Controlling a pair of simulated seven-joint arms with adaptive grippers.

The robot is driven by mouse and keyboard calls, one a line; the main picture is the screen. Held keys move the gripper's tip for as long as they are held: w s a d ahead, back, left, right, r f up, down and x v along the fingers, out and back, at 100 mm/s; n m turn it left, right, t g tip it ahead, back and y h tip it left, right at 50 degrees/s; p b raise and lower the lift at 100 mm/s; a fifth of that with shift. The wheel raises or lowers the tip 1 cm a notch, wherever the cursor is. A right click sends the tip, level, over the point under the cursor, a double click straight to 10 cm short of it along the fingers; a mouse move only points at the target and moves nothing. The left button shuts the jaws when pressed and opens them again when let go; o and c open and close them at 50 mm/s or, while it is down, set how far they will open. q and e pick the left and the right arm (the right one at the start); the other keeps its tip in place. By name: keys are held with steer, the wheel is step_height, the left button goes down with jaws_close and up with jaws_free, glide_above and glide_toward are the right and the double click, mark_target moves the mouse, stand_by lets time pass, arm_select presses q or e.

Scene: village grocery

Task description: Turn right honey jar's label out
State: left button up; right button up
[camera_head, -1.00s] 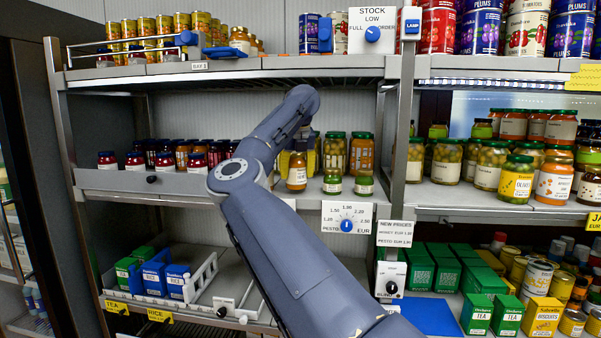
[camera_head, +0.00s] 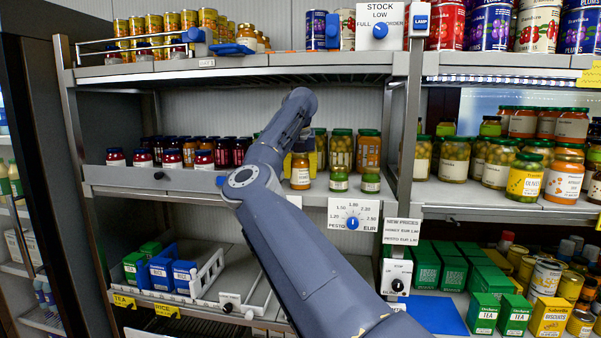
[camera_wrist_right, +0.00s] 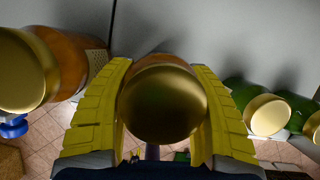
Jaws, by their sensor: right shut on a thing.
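A honey jar (camera_head: 300,174) stands at the front of the middle shelf, a pale label showing on the side toward the head camera. My right gripper (camera_head: 303,156) is shut on it, its yellow fingers on either side. In the right wrist view the held jar's gold lid (camera_wrist_right: 163,103) sits between both fingers, and its label is hidden there. Another honey jar (camera_wrist_right: 62,62) with a gold lid stands to its left in that view, a pale label on its right side. In the head view my arm seems to cover that jar. My left gripper is not in view.
Two small green jars (camera_head: 339,182) (camera_head: 370,183) stand close to the right of the held jar. Taller jars (camera_head: 341,150) stand behind them. A price dial (camera_head: 352,220) hangs on the shelf edge below.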

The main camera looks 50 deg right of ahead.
steer(key=o, duration=1.6)
